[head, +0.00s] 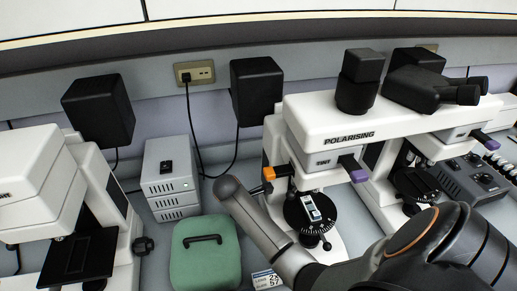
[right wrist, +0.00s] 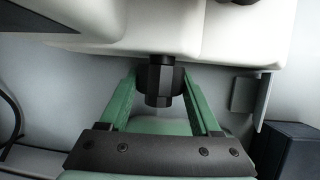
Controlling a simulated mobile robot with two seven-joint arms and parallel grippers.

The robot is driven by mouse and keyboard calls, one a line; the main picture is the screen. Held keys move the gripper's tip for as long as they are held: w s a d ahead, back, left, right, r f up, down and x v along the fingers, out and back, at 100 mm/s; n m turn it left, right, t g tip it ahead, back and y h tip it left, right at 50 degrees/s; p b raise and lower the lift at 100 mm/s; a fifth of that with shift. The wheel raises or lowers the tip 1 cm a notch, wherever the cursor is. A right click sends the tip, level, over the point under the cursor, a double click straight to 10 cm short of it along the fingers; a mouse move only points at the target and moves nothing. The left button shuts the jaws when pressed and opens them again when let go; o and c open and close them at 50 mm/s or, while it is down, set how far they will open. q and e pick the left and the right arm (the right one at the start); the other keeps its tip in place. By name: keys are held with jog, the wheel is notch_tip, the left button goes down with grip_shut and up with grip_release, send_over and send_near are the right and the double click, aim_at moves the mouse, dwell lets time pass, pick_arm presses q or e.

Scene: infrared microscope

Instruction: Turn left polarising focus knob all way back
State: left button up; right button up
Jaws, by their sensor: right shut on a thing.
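The polarising microscope (head: 335,118) is white with its name on the front, right of centre in the head view. In the right wrist view a black faceted knob (right wrist: 158,97) sticks out below a white body (right wrist: 170,30), which looks like part of this microscope. My right gripper (right wrist: 161,73) has its green fingers on both sides of the knob and is shut on it. In the head view my right arm comes in from the lower right and hides the microscope's lower side, so neither the knob nor the gripper shows there. My left gripper is in neither view.
A green case (head: 205,262) with a black handle stands left of my arm. Behind it are white control boxes (head: 171,180). Another white microscope (head: 35,190) stands at the far left. A grey control unit (head: 470,182) with dials is at the right. Cables hang at the wall.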

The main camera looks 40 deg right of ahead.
jog(key=shift+g+y, duration=0.4)
jog(key=shift+g, duration=0.3)
jog(key=shift+f, duration=0.1)
jog(key=o, duration=1.4)
jog(key=shift+c, duration=0.2)
